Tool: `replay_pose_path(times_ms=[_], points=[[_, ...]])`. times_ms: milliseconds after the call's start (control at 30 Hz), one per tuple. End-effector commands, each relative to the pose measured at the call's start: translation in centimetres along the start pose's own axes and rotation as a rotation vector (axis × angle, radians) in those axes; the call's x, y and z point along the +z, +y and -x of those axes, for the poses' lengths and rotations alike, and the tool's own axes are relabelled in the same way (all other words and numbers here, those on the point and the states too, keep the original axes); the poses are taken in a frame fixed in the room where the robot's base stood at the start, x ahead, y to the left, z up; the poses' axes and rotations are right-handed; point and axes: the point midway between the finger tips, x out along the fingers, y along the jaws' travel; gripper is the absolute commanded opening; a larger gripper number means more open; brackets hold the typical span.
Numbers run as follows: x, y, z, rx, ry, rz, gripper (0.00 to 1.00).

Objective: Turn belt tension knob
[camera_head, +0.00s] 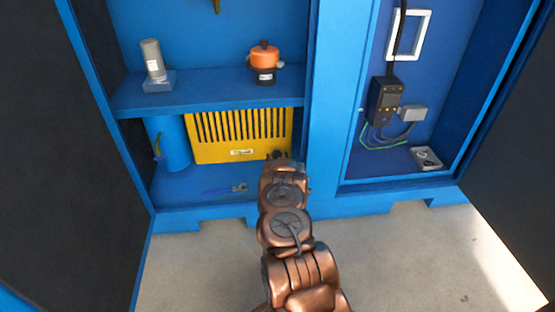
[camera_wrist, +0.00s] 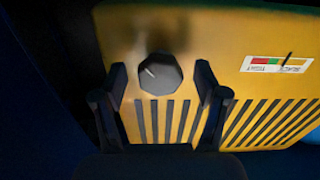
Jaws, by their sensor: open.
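The belt tension knob (camera_wrist: 159,73) is a dark faceted dial with a white pointer line aimed to the upper left, set on a yellow slatted panel (camera_wrist: 222,40). In the head view the knob (camera_head: 278,155) shows small and dark at the panel's lower right, just beyond my arm. My gripper (camera_wrist: 161,70) is open, one finger on each side of the knob in the wrist view. Gaps show between knob and fingers; I cannot tell the depth left to the panel. A red, green and orange gauge strip (camera_wrist: 277,64) has its dark needle near the green-orange border.
The blue shelf (camera_head: 215,92) above holds an orange-topped device (camera_head: 264,62) and a grey cylinder (camera_head: 152,60). A blue divider (camera_head: 328,110) stands right of the yellow panel. A wrench-like tool (camera_head: 238,188) lies on the cabinet floor. Dark open doors (camera_head: 50,150) flank both sides.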

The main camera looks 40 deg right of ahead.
Motion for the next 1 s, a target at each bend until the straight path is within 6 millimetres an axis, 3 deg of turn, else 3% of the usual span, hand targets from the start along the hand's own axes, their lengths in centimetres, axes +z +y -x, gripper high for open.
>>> replay_pose_path(times_ms=[333,900,1000], points=[[0.08,0.03,-0.42,0.001,-0.003,-0.001,0.73],[0.06,0.05,-0.41,0.001,-0.002,-0.001,0.14],[0.06,0.06,-0.41,0.001,-0.002,-0.002,0.12]])
